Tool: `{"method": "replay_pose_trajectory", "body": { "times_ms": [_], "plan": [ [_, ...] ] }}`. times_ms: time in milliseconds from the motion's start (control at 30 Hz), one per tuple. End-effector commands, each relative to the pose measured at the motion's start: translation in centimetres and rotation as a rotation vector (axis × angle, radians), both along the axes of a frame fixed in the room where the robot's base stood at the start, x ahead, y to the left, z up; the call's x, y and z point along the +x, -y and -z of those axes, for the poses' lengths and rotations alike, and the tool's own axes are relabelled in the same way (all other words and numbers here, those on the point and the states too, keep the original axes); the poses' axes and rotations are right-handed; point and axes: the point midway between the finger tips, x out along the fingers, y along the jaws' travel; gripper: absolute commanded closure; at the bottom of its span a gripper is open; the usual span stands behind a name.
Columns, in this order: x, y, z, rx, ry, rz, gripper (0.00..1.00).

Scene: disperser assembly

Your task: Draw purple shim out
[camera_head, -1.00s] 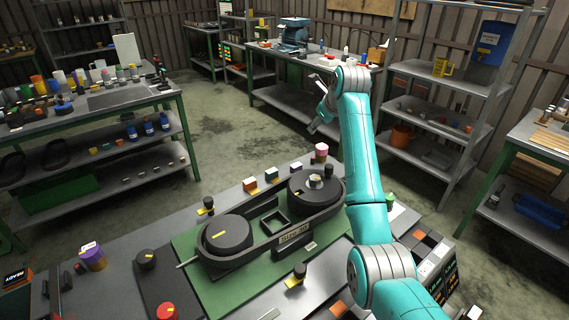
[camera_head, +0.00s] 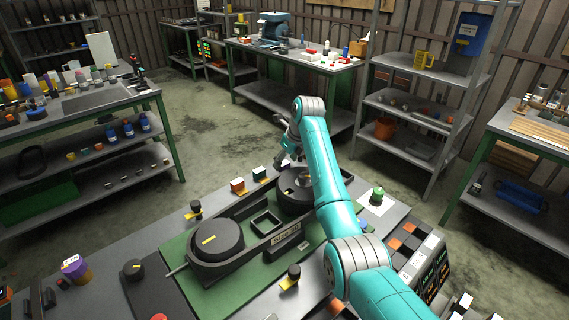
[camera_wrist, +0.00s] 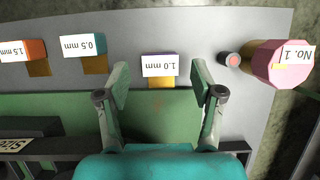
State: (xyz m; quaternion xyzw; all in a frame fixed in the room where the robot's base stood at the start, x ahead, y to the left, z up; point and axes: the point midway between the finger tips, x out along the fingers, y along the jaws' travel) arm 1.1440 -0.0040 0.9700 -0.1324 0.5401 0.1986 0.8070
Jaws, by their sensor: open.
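The purple shim (camera_wrist: 160,76) is a small block with a white "1.0 mm" label, on the grey surface at the top middle of the wrist view. A brownish tab shows just below it. My gripper (camera_wrist: 159,84) is open, with its two green fingers left and right of the tab and their tips close to the shim's level. Nothing is held between them. I cannot tell their height above the surface.
Left of the purple shim stand a teal "0.5 mm" block (camera_wrist: 85,46) and an orange "1.5 mm" block (camera_wrist: 26,52). To the right are a small red-topped post (camera_wrist: 231,59) and a pink "No. 1" piece (camera_wrist: 276,64). Two black discs sit on the green plate (camera_head: 207,300).

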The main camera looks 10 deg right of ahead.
Motion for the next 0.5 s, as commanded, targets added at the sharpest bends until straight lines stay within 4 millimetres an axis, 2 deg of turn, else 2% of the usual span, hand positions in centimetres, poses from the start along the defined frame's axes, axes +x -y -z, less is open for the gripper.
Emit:
{"method": "replay_pose_trajectory", "body": {
  "times_ms": [200,500],
  "plan": [
    [0.6,-0.3,1.6,0.0,0.0,0.0,0.33],
    [0.7,-0.3,1.8,0.0,0.001,0.0,0.33]
  ]
}}
